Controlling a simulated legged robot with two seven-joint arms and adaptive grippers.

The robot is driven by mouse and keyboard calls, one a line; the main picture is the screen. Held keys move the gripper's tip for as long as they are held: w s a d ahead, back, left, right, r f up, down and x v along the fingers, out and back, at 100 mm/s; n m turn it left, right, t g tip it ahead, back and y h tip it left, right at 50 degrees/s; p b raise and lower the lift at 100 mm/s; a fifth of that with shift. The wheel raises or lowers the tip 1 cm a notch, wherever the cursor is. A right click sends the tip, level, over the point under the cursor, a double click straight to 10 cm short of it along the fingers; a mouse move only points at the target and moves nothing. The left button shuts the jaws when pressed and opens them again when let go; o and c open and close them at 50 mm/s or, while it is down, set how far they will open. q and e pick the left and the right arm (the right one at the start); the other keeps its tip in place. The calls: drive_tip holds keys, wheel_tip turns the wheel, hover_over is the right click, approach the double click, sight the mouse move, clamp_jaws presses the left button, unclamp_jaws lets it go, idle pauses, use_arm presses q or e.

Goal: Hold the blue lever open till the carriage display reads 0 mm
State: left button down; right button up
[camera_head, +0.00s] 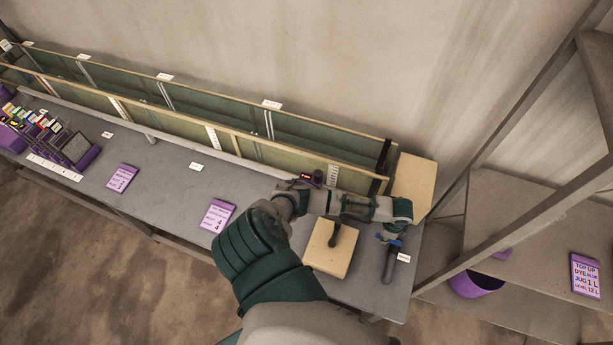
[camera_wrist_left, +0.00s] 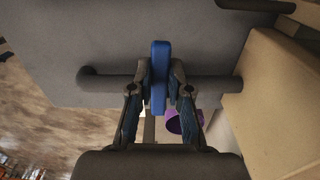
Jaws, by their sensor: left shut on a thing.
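The blue lever (camera_wrist_left: 160,78) stands upright in the middle of the left wrist view, across a dark grey pipe (camera_wrist_left: 105,83). My left gripper (camera_wrist_left: 160,88) has one finger on each side of the lever and is shut on it. In the head view my left gripper (camera_head: 393,232) is at the right end of the bench, and only a little of the blue lever (camera_head: 386,239) shows below it. A small dark display (camera_head: 306,176) with reddish digits sits by the long trough; its reading is too small to tell. My right gripper is not in view.
The long green-walled trough (camera_head: 190,125) runs along the back of the grey bench (camera_head: 175,165). A pale block (camera_head: 328,258) with a dark handle stands near my forearm. Purple cards (camera_head: 217,215) lie on the bench. A purple bucket (camera_head: 475,284) is at the right.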

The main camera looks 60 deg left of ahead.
use_arm(q)
drive_tip(key=c, duration=1.3)
unclamp_jaws()
drive_tip(key=shift+a+n, duration=0.1)
drive_tip(key=shift+n, duration=0.2)
drive_tip(key=shift+o, duration=1.4)
drive_tip(key=shift+f, duration=0.1)
wheel_tip(320, 180, up, 7)
drive_tip(key=shift+s+f, duration=0.1)
drive_tip(key=shift+f, duration=0.1)
drive_tip(key=shift+r, duration=0.25)
wheel_tip(320, 180, up, 12)
drive_tip(key=shift+f, duration=0.15)
